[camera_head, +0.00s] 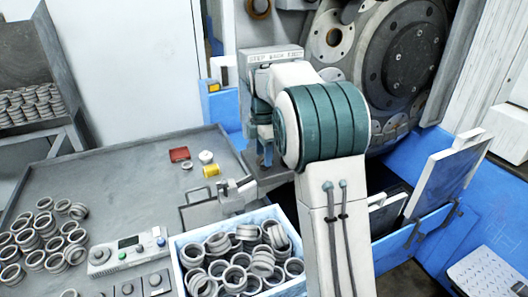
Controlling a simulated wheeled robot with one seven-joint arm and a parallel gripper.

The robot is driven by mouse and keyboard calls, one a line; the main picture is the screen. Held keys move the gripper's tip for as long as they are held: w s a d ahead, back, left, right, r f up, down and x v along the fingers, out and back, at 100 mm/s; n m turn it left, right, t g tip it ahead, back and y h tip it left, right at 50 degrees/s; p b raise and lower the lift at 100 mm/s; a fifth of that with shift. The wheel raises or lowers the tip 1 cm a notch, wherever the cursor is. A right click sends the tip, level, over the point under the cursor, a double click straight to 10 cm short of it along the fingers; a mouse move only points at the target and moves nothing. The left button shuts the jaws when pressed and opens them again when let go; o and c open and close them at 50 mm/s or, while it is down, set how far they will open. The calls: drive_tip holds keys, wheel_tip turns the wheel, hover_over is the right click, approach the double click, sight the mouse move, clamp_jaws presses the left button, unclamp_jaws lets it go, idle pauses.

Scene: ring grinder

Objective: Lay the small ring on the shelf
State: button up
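Many similar, larger-looking rings are in view, and I cannot be sure which one the task means. A grey shelf unit (40,70) stands at the far left, with rows of rings on one level and a lower board beneath. My arm rises through the middle of the view and bends down at its far end.
A white bin (180,252) full of rings stands at the front. Loose rings (42,238) cover the table's left; a control box (128,250) sits between. The grinder (405,55) stands at right.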

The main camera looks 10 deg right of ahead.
wheel_tip(320, 180, up, 12)
drive_tip(key=s+f+m+t, duration=0.1)
drive_tip(key=s+f+m, duration=0.3)
drive_tip(key=s, duration=0.6)
drive_tip(key=s+f+m+t, duration=0.1)
drive_tip(key=s+f+m, duration=0.3)
drive_tip(key=s+m, duration=0.5)
drive_tip(key=s+f+m+t, duration=0.1)
drive_tip(key=s+f+m, duration=0.3)
drive_tip(key=s+m, duration=0.3)
drive_tip(key=shift+s+p, duration=0.4)
drive_tip(key=shift+s, duration=2.1)
